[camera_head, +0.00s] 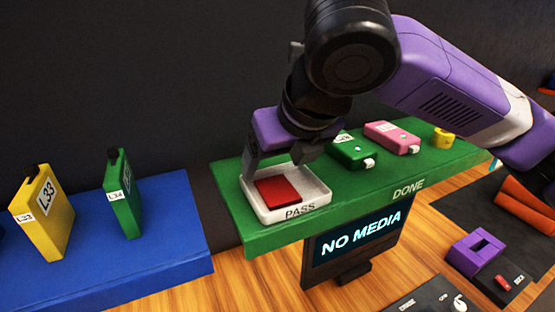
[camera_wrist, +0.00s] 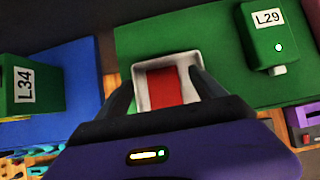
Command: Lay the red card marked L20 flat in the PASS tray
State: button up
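The red card (camera_head: 277,191) lies flat, or nearly so, inside the white PASS tray (camera_head: 323,196) on the green DONE shelf. No L20 marking is readable on its visible face. In the wrist view the red card (camera_wrist: 168,86) lies between the walls of the white tray (camera_wrist: 141,91). My gripper (camera_head: 279,166) is over the tray, its fingers spread wide and apart from the card. In the wrist view the fingers of my gripper (camera_wrist: 164,88) show on either side of the tray, with nothing held between them.
A green case (camera_head: 352,151), a pink case (camera_head: 391,137) and a small yellow item (camera_head: 443,138) stand right of the tray. Yellow L33 (camera_head: 47,212) and green L34 (camera_head: 122,193) cards stand upright on the blue shelf (camera_head: 170,250). A NO MEDIA screen (camera_head: 357,238) is below.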

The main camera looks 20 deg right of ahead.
jog(key=v, duration=0.7)
jog(key=shift+s+r+b, duration=0.25)
jog(key=shift+r+b, duration=0.05)
jog(key=shift+b, duration=0.1)
dwell(0.5)
